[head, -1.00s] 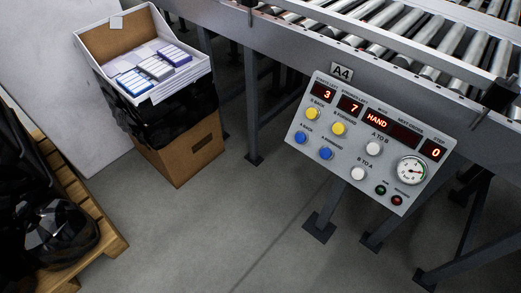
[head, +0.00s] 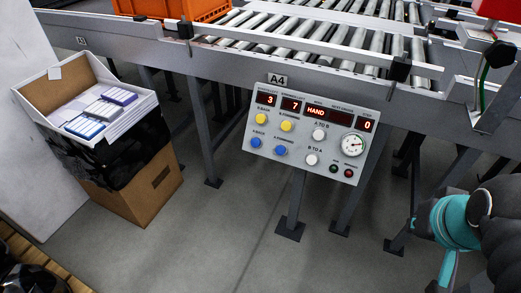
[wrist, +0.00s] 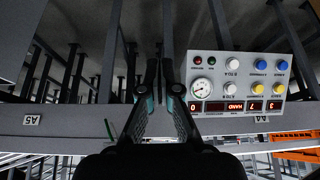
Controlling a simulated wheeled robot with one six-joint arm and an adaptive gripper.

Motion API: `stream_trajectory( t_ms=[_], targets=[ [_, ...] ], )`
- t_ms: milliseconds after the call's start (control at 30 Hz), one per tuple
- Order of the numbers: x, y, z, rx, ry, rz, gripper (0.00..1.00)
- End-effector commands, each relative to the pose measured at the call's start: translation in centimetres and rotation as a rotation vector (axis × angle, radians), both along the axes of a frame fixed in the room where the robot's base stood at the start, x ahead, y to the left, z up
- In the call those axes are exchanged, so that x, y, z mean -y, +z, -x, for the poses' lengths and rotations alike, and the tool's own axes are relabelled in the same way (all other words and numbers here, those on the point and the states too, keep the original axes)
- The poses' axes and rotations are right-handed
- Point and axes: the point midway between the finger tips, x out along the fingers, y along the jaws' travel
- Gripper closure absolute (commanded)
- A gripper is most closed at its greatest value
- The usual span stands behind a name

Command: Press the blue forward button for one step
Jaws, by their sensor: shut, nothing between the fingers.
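The grey control panel (head: 318,113) hangs on the conveyor's side below the A4 label. Its blue forward button (head: 280,150) is the right one of two blue buttons in the lower row; the blue back button (head: 256,142) is to its left. In the wrist view the panel is upside down, and the forward button (wrist: 260,66) is the left blue one. My gripper (wrist: 158,68) is shut and empty, left of the panel in that view and apart from the buttons. In the head view my arm shows at the right edge; the fingers cannot be made out.
Two yellow buttons (head: 286,125), two white buttons, a gauge (head: 353,145) and small green and red buttons share the panel. Displays read 3, 7, HAND and 0. A roller conveyor (head: 330,45) runs above. A green cable (head: 484,75) hangs at right.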

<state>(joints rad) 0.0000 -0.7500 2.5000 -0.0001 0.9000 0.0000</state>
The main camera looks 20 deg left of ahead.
Motion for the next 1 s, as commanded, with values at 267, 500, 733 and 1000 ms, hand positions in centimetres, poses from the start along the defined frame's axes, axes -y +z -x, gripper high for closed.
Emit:
stream_trajectory(
  t_ms=[267, 500, 733, 1000],
  targets=[
    [-0.2, 0.1, -0.2, -0.002, 0.024, 0.011, 1.00],
    [-2.7, 1.5, -3.6, -0.044, 0.422, 0.183, 1.00],
    [-8.6, 2.8, -8.9, -0.084, 1.095, 0.463, 1.00],
    [-18.1, 2.4, -13.9, -0.092, 1.900, 0.777, 1.00]
  ],
)
